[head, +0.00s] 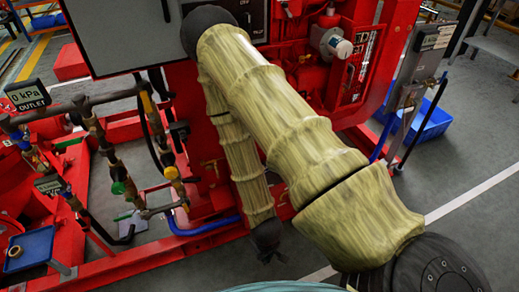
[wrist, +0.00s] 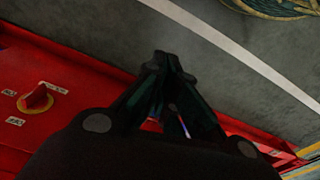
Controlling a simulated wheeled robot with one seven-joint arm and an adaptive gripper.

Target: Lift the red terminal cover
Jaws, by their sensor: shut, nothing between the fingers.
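I cannot pick out the red terminal cover for certain among the many red parts in either view. A red knob on a yellow round plate (wrist: 38,98) sits on a red surface at the left of the wrist view, apart from the fingers. My arm hides part of the red pumpset (head: 290,80) in the head view.
A grey cabinet (head: 125,32) stands at the upper left. Pipes and valves (head: 125,170) rise left of my arm. A blue bin (head: 428,120) lies on the floor at right. A blue tray (head: 32,246) is at lower left. Grey floor (head: 465,165) is open at right.

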